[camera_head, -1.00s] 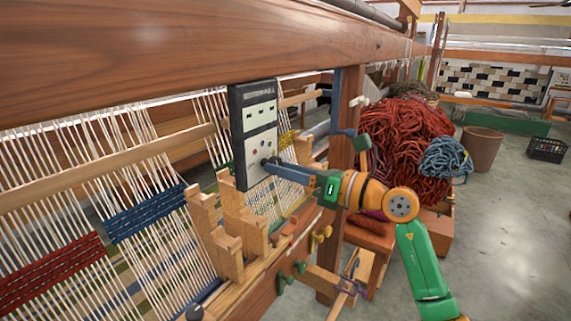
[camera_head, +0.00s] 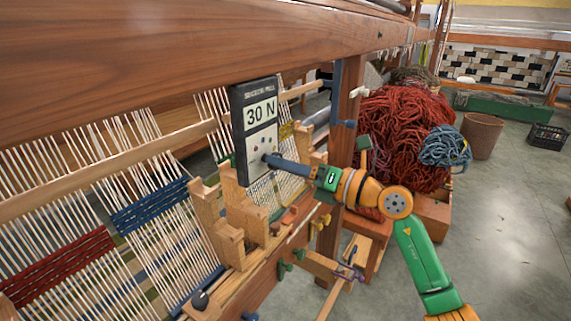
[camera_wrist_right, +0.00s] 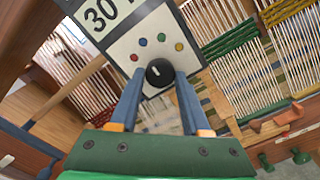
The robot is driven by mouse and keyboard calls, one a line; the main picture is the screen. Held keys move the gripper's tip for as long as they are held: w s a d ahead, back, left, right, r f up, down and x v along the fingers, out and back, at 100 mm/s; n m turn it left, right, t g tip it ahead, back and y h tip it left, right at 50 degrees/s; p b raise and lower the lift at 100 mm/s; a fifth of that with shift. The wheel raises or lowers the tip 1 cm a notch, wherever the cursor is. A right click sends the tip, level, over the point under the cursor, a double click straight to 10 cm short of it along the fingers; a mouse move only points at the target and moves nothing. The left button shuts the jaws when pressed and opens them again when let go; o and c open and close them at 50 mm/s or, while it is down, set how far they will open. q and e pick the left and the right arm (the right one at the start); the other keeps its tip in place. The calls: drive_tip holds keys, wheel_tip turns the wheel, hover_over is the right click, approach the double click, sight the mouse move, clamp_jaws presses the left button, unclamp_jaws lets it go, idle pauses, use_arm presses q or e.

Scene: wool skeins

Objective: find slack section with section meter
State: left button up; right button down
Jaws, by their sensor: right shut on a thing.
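The section meter (camera_head: 256,143) is a dark, upright box with a pale face. Its display reads "30 N", and small coloured dots sit below it. My right gripper (camera_head: 270,160) is shut on the black knob on the meter's face. The right wrist view shows the two blue fingers on either side of that knob (camera_wrist_right: 159,72). The warp sections on the loom are pale threads in groups: one with a red band (camera_head: 60,265), one with a blue band (camera_head: 150,205). Threads behind the meter are partly hidden. My left gripper is not in view.
A thick wooden beam (camera_head: 200,50) crosses above the meter. Notched wooden blocks (camera_head: 235,205) stand just below it. A large heap of red wool (camera_head: 405,135) and a blue skein (camera_head: 444,147) lie to the right. Open floor (camera_head: 500,230) is at the right.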

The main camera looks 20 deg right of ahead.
drive_tip(key=shift+c, duration=1.8)
unclamp_jaws()
drive_tip(key=b+v, duration=0.4)
drive_tip(key=v, duration=0.3)
